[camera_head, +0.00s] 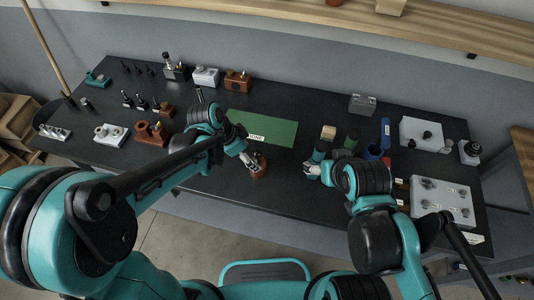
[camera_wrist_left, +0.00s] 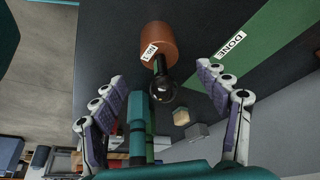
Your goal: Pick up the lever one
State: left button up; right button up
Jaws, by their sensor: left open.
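A copper-brown cylinder (camera_wrist_left: 158,42) with a white label and a black ball-topped lever (camera_wrist_left: 165,90) stands on the dark table. In the head view the brown piece (camera_head: 259,169) is near the table's front edge, partly hidden by my left gripper (camera_head: 250,160). In the left wrist view my left gripper (camera_wrist_left: 163,85) is open, with its fingers on either side of the lever's black ball and not touching it. My right gripper (camera_head: 312,170) is over the table to the right, small and partly hidden by its arm.
A green mat (camera_head: 272,131) labelled DONE lies behind the brown piece. Several lever and knob pieces stand at the left and back.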

pick_arm(q)
jog(key=shift+b+x, duration=0.4)
jog(key=shift+x, duration=0.65)
jog(key=b+x, duration=0.2)
jog(key=x, duration=0.3)
jog(key=shift+f, duration=0.25)
jog(key=shift+r, duration=0.1)
jog(key=shift+c, duration=0.3)
jog(key=c, duration=1.4)
